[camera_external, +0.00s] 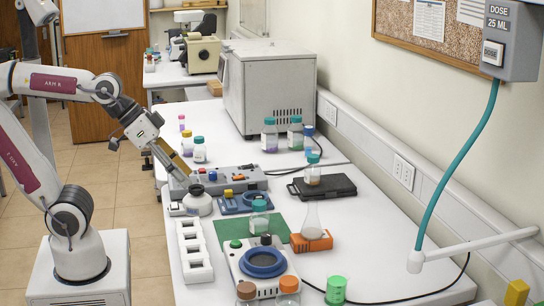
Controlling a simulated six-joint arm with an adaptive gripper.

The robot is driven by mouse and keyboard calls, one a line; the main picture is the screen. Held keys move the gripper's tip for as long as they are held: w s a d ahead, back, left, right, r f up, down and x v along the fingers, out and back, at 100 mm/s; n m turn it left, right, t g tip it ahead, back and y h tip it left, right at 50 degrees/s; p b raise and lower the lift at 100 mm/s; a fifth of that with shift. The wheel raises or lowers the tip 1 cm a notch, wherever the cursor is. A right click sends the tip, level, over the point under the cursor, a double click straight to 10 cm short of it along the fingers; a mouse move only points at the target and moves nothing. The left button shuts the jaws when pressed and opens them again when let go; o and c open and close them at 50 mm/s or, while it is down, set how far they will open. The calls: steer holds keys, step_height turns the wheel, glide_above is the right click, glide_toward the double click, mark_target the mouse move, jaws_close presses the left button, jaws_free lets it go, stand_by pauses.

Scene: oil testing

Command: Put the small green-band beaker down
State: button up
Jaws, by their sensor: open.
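My gripper (181,174) points down and to the right, with its fingertips over the left end of the grey control box. It is open, and I see nothing between its fingers. A small clear vessel with a teal-green top (259,218) stands upright on the green mat, apart from my gripper. I cannot tell whether it is the green-band beaker. Another teal-topped clear vessel (313,174) stands on the black case. A white round vessel with a dark top (198,203) stands just below my gripper.
The grey control box (232,178) lies under the gripper. A white slotted rack (194,252), a blue-ringed device (262,263) and a flask (312,220) on an orange base stand nearer. The green mat (228,240) has little free room. The right table side is mostly clear, with cables.

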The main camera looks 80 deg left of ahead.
steer(key=s+a+f+g+y, duration=0.1)
steer(key=s+a+f, duration=0.3)
steer(key=s, duration=0.3)
steer(key=shift+s+a+f+n+g+y, duration=0.25)
steer(key=shift+s+f+n+g+y, duration=0.05)
steer(key=shift+n+g+y, duration=0.1)
stand_by(0.7)
